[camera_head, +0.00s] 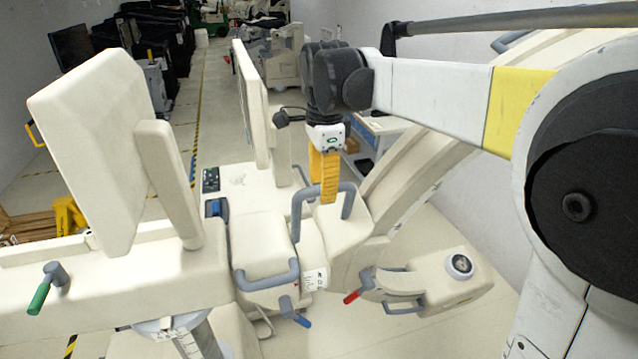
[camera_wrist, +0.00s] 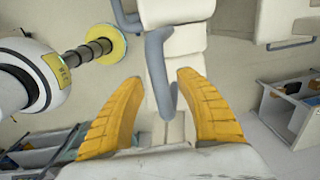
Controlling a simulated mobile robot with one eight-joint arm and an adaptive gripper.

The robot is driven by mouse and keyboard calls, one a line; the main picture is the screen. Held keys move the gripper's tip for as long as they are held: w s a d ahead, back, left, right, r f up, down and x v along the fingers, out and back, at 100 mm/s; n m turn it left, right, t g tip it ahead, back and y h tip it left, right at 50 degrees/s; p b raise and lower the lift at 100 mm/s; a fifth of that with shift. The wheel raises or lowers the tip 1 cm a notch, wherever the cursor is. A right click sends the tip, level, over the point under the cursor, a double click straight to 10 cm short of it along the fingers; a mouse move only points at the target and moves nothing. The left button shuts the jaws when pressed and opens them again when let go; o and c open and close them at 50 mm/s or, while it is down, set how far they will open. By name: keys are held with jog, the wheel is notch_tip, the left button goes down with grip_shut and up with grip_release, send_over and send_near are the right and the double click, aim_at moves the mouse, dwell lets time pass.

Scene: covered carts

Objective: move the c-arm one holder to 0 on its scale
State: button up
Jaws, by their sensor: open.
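A cream C-arm machine (camera_head: 265,246) stands mid-picture in the head view. A grey bar handle (camera_head: 297,215) rises from its holder block (camera_head: 343,232). A small white label with dark marks (camera_head: 314,279), perhaps the scale, sits low beside the block; its numbers are too small to read. My gripper (camera_head: 325,188) hangs over the handle with its yellow fingers pointing down. In the wrist view, the grey handle (camera_wrist: 158,70) runs between the spread, open fingers (camera_wrist: 160,82). I cannot tell whether they touch it.
A red lever (camera_head: 352,297) and a blue lever (camera_head: 302,320) stick out below the holder. A cream monitor (camera_head: 95,150) and a green-handled lever (camera_head: 38,298) stand at left. A curved cream arm (camera_head: 425,165) rises at right. Pale floor shows at lower right.

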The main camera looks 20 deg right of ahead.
jog(key=shift+f, duration=0.25)
grip_shut()
